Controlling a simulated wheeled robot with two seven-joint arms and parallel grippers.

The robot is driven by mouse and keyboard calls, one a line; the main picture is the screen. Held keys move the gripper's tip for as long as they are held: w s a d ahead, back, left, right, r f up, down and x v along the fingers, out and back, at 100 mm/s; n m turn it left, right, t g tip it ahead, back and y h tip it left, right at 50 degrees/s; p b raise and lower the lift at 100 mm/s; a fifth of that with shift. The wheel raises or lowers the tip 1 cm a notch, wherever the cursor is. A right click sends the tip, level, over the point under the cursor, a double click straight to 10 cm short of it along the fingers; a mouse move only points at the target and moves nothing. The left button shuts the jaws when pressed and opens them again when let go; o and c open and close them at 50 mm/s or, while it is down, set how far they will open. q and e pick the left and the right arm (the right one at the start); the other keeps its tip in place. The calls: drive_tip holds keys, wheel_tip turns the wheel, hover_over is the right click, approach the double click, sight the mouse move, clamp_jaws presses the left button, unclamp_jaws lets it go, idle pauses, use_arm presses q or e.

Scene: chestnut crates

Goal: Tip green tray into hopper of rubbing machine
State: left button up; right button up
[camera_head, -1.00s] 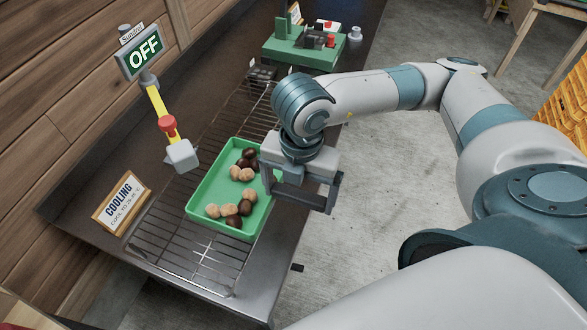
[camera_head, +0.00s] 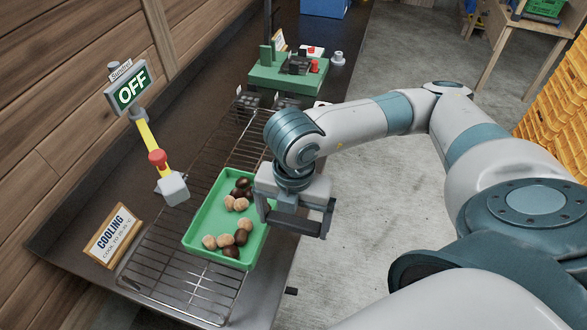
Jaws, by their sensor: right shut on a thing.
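The green tray (camera_head: 197,238) sits at the cooling rack with several brown and tan chestnuts (camera_head: 238,222) in it. My right gripper (camera_head: 268,215) is at the tray's right side and is shut on its edge. The gripper body hides part of that edge. I cannot tell whether the tray rests on the wire rack (camera_head: 180,290) or is slightly above it. A green machine (camera_head: 289,78) with a red part stands at the far end of the counter; I cannot tell whether it is the rubbing machine. My left gripper is not in view.
A yellow post with a red button (camera_head: 157,158) and an OFF sign (camera_head: 132,89) stands left of the tray. A COOLING sign (camera_head: 113,236) stands at the left. Small dark objects (camera_head: 248,100) lie behind the rack.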

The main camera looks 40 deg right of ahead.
drive_tip(key=c, duration=0.9)
